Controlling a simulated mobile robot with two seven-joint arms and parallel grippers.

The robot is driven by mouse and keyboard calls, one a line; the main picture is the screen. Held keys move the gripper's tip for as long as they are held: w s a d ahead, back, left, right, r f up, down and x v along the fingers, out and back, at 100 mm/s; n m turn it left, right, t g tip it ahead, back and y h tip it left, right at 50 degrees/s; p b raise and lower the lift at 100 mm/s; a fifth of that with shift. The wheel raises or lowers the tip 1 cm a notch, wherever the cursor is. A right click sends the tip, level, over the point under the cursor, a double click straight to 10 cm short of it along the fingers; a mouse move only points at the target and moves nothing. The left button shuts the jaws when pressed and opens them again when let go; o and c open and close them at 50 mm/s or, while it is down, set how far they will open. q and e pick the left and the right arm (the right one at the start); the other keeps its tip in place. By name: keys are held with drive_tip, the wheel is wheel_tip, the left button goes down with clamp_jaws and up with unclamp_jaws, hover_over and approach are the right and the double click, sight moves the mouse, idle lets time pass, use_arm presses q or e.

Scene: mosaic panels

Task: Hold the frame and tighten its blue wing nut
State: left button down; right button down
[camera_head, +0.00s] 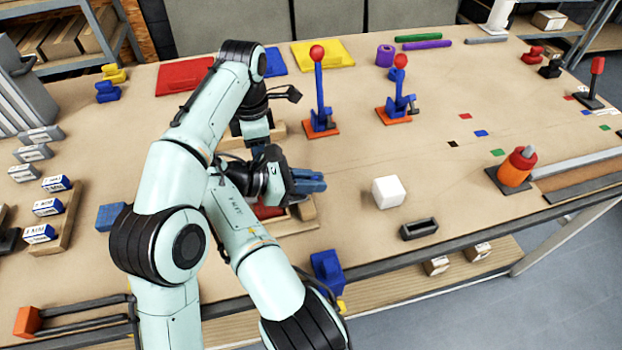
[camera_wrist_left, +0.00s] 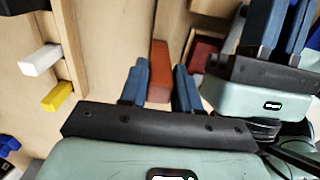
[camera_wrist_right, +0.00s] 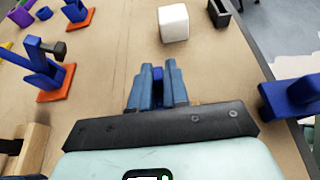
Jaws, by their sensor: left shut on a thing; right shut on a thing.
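The wooden frame (camera_head: 300,222) lies on the table, mostly hidden behind my arms, with dark red pieces inside it. My right gripper (camera_head: 308,182) is at the frame's right side. In the right wrist view its fingers close on a small blue piece, seemingly the blue wing nut (camera_wrist_right: 157,74); its wings are mostly hidden.
A white cube (camera_head: 388,192) and a black open box (camera_head: 419,229) stand to the right. Two blue levers with red knobs (camera_head: 317,53) stand behind. A blue block (camera_head: 327,270) sits at the front edge. An orange cylinder (camera_head: 517,167) stands far right. The middle right is mostly clear.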

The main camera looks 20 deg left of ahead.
idle(0.5)
drive_tip(key=c, duration=1.2)
unclamp_jaws()
drive_tip(key=shift+r, duration=0.1)
